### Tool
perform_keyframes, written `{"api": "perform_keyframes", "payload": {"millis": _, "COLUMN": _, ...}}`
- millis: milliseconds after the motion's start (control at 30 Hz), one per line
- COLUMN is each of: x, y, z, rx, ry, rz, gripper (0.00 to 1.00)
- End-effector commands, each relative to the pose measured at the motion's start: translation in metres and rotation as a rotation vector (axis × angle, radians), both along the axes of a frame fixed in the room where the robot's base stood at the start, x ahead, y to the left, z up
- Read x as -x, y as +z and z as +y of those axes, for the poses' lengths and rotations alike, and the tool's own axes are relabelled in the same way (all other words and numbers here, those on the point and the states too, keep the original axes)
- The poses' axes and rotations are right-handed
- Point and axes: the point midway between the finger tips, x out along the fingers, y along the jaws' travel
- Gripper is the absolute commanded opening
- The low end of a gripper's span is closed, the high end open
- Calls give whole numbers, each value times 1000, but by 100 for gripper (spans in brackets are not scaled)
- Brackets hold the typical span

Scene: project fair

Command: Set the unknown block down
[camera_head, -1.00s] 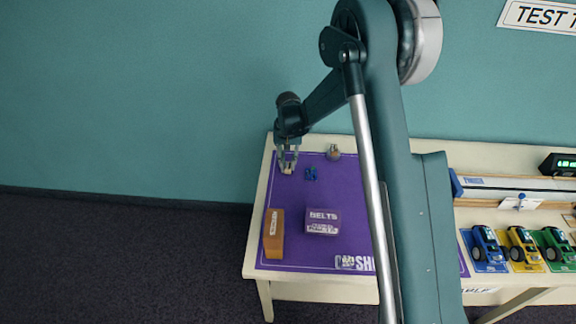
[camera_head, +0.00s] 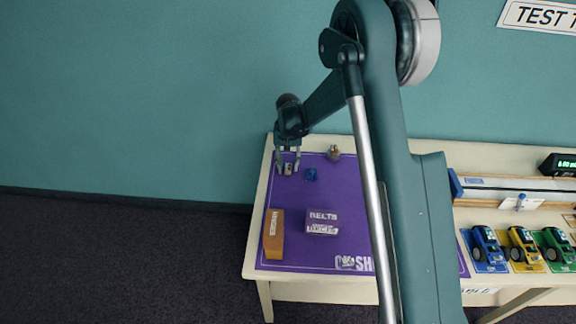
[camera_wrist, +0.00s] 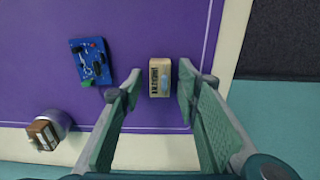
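The unknown block (camera_wrist: 160,78) is a small beige block with dark lettering and a pale blue patch on top. It appears to rest on the purple mat (camera_wrist: 160,30), near the mat's far left corner in the head view (camera_head: 288,169). My gripper (camera_wrist: 158,84) is open around the block. In the wrist view, purple mat shows between the block and each finger, so neither finger touches it. In the head view my gripper (camera_head: 288,172) points down at the same spot.
A blue circuit board (camera_wrist: 91,62) lies close beside my gripper. A brown block by a round grey piece (camera_wrist: 44,133) sits near the mat's edge. An orange box (camera_head: 274,235) and a purple BELTS box (camera_head: 321,222) stand nearer; mat between is clear.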

Motion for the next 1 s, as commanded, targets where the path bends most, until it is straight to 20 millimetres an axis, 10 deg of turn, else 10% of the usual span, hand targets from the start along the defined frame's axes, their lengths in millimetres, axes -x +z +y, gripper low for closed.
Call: {"api": "perform_keyframes", "payload": {"millis": 1000, "x": 0, "y": 116, "z": 0, "rx": 0, "ry": 0, "rz": 0, "gripper": 33}}
